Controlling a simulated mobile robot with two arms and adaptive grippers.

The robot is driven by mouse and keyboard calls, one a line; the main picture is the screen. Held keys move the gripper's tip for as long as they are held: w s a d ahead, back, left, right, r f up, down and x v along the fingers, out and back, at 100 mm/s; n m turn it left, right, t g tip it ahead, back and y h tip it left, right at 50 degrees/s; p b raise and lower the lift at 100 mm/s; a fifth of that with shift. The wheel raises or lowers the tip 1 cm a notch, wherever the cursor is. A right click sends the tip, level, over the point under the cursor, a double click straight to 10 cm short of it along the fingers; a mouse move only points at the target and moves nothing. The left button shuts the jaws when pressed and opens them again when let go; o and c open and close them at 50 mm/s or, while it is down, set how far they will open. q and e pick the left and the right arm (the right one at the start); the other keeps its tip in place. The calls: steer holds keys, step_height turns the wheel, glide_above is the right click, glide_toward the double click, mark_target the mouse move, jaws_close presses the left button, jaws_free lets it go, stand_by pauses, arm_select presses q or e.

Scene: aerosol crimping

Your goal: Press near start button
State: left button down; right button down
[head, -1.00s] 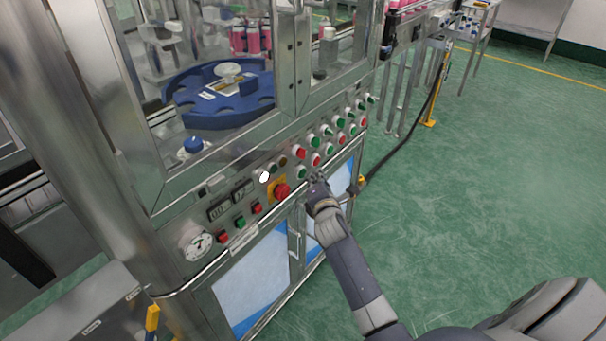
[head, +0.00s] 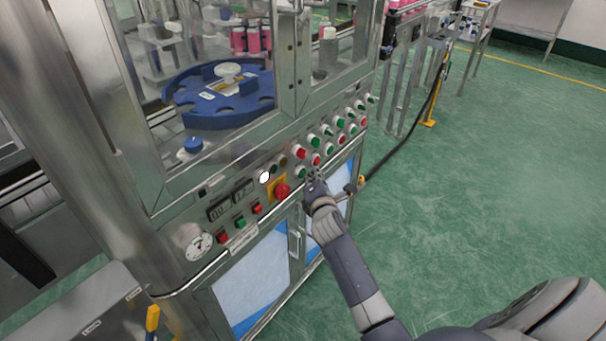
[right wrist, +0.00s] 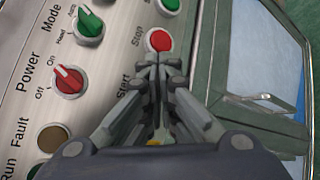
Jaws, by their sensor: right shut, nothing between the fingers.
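The near start button (head: 302,172) is a round green button in the lower row of the control panel in the head view. In the right wrist view its "Start" label (right wrist: 127,85) shows left of my fingers, and the button itself is hidden behind them. My right gripper (head: 314,174) is shut and empty, with its tips close to the panel just right of the green button. It also shows in the right wrist view (right wrist: 158,68), tips just below the red Stop button (right wrist: 158,40). I cannot tell whether it touches the panel. My left gripper is not in view.
A red emergency stop (head: 281,191) on a yellow plate sits left of the start button. The red Power knob (right wrist: 68,80) and green Mode knob (right wrist: 90,24) are close by. A metal handrail (head: 262,235) runs below the panel. Green floor on the right is open.

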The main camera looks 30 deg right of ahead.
steer(key=shift+w+a, duration=0.15)
steer(key=shift+w, duration=0.25)
stand_by(0.5)
steer(key=shift+s, duration=0.1)
steer(key=shift+s+d+p, duration=0.3)
steer(key=shift+s+p, duration=0.2)
steer(key=shift+s, duration=0.2)
steer(key=s, duration=0.1)
steer(key=s+d+p, duration=0.1)
steer(key=s, duration=0.1)
steer(key=s+d+p, duration=0.1)
steer(key=shift+s, duration=0.3)
stand_by(0.8)
